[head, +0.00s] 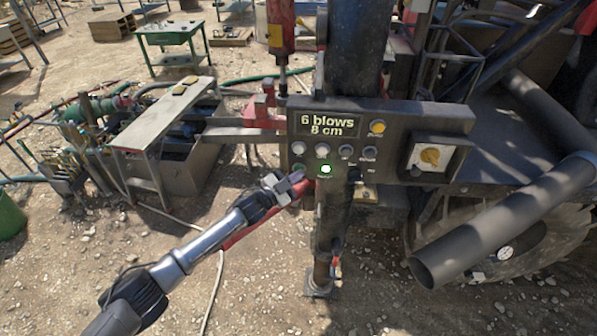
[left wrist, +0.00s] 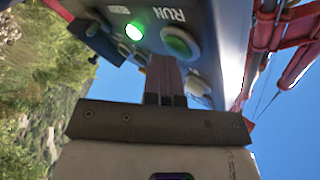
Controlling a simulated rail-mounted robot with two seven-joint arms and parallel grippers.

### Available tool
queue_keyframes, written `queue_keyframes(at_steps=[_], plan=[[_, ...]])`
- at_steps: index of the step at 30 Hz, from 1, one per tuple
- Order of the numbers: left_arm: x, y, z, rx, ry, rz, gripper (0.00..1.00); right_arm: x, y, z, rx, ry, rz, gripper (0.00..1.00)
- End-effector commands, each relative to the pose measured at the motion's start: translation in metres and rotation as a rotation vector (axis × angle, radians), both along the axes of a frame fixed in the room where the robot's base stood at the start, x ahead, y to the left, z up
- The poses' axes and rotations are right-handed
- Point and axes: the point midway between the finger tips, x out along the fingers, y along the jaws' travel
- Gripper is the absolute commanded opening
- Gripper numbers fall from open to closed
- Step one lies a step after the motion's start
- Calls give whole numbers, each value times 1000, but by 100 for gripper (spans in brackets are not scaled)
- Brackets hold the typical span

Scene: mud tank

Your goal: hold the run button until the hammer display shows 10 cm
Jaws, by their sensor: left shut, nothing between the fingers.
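The dark control panel (head: 380,118) shows "6 blows" and "8 cm" on its hammer display (head: 325,126). The green run button (left wrist: 178,42) shows in the left wrist view with "RUN" lettered beside it; in the head view it sits at the panel's lower left (head: 299,168), just above the fingertips. A green lamp (head: 326,169) is lit to its right and also shows in the left wrist view (left wrist: 133,32). My left gripper (head: 297,177) is shut and empty, its tips (left wrist: 163,60) close to the button. I cannot tell whether they touch it. My right gripper is out of view.
A dark pipe (head: 500,225) juts out at the right. A bench (head: 165,125) stands at the left; the gravel ground in front is mostly open.

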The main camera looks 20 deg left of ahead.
Motion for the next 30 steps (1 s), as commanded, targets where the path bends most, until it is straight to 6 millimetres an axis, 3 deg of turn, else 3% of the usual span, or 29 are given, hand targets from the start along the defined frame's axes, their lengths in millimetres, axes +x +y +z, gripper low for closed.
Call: queue_keyframes(at_steps=[30], plan=[[-19,-4,1,0,0,0,0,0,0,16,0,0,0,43]])
